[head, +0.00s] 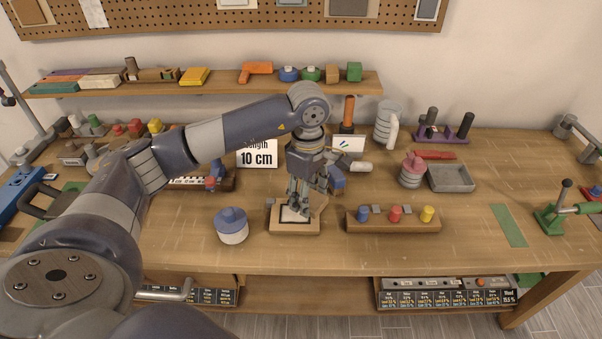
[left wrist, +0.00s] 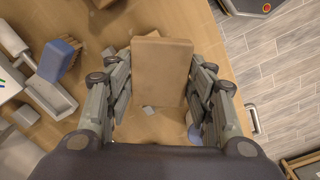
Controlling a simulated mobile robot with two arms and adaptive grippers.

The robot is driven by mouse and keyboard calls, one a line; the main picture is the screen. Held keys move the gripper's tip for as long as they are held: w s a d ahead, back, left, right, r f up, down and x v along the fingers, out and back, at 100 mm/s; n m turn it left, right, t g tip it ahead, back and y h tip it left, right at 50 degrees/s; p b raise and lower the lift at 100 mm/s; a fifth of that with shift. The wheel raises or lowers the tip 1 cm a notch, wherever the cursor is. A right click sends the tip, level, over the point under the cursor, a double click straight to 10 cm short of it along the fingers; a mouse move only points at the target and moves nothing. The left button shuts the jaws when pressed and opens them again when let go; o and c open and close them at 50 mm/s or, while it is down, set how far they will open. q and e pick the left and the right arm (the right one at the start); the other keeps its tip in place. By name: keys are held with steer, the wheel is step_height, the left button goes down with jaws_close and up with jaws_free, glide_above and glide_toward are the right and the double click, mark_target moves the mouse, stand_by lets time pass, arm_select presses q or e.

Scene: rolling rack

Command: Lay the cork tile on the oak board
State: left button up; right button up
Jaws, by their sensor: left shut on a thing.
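My left gripper (head: 297,208) points down over the small oak board (head: 294,230) near the front of the bench. In the left wrist view the left gripper (left wrist: 160,92) is shut on the cork tile (left wrist: 160,70), a plain brown rectangle with one finger at each side. In the head view the fingers hide most of the tile. The oak board has a pale patch with a dark outline on top, partly covered by the gripper. I cannot tell whether the tile touches the board. My right gripper is not in view.
A blue-lidded jar (head: 232,226) stands left of the board. A wooden block with blue, red and yellow knobs (head: 394,222) stands close on the right. A "10 cm" sign (head: 257,154) and a white card (head: 348,144) stand behind. A grey tray (head: 451,178) lies farther right.

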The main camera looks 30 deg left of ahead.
arm_select(q)
steer(key=w+a+n+p, duration=0.1)
steer(key=w+a+n, duration=0.1)
steer(key=a+n, duration=0.35)
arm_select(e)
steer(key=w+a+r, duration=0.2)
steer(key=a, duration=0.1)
arm_select(q)
steer(key=n+b, duration=0.1)
steer(key=b, duration=0.5)
glide_above(295, 213)
step_height(295, 213, down, 8)
steer(key=shift+r, duration=0.25)
steer(key=shift+f, duration=0.45)
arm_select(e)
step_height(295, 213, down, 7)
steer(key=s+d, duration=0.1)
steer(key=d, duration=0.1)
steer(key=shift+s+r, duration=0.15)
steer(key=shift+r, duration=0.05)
arm_select(q)
steer(key=shift+f+b, duration=0.7)
steer(key=shift+b, duration=0.15)
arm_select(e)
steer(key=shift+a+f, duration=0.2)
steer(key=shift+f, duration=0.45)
